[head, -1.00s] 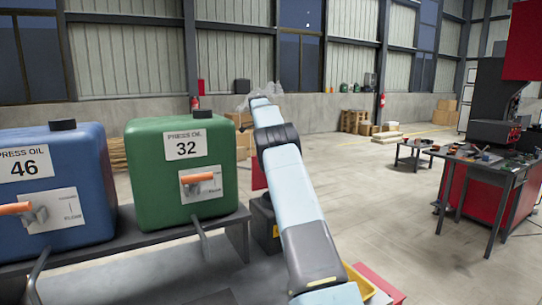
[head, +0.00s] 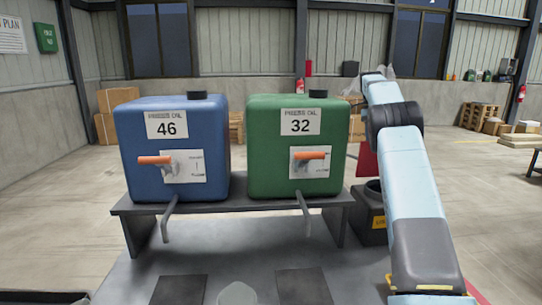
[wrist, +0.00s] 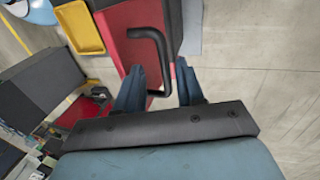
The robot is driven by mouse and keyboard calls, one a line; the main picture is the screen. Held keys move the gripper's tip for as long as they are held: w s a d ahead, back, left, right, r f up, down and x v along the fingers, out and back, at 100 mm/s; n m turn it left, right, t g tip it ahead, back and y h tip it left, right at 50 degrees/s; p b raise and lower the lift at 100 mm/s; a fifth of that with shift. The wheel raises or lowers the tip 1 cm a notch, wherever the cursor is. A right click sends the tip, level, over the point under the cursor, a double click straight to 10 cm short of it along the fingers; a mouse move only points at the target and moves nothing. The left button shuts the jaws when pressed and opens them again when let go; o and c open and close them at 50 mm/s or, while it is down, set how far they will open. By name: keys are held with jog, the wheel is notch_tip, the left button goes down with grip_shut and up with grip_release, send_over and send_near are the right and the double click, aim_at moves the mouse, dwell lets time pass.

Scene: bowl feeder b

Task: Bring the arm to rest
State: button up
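My arm (head: 405,175) stretches up and away on the right of the head view, beside the green tank. Its far end is small there, and the fingers cannot be made out. In the wrist view my gripper (wrist: 158,88) has its two blue fingers apart, with a clear gap. A black bent handle (wrist: 160,45) on a red surface (wrist: 118,35) shows behind and between the fingers. Whether it is within finger reach I cannot tell, but the fingers are not closed on it.
A blue tank (head: 170,130) marked 46 and a green tank (head: 260,165) marked 32 stand on a dark bench (head: 240,203), orange levers level. A dark open container (head: 372,215) is right of the bench. A yellow tray (wrist: 80,27) lies near the red surface. Open floor (head: 60,210) is at left.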

jog(key=s+a+r, duration=0.1)
jog(key=r, duration=0.1)
jog(key=s+r+n+t, duration=0.1)
jog(key=s+r, duration=0.1)
jog(key=r, duration=0.1)
jog(key=s+a+r+n, duration=0.1)
jog(key=s+r, duration=0.1)
jog(key=shift+s+a+r, duration=0.15)
jog(key=shift+a, duration=0.15)
jog(key=s+a+r+n+t, duration=0.1)
jog(key=s+a+r+n, duration=0.15)
jog(key=s, duration=0.45)
jog(key=s+a+r+n+t, duration=0.1)
jog(key=s+a+r+n, duration=0.1)
jog(key=s+a+r, duration=0.3)
jog(key=s+a+n+t, duration=0.2)
jog(key=s, duration=0.6)
jog(key=s+a+f+n+t, duration=0.1)
jog(key=s+a+f+n, duration=0.2)
jog(key=s, duration=0.6)
jog(key=s+a+f+n+t, duration=0.1)
jog(key=s+a+f+n, duration=0.2)
jog(key=s, duration=0.6)
jog(key=s+a+f+n+t, duration=0.1)
jog(key=s+a+f+n, duration=0.2)
jog(key=s+f, duration=0.4)
jog(key=s, duration=0.3)
jog(key=shift+a+t, duration=0.2)
jog(key=shift+t, duration=0.2)
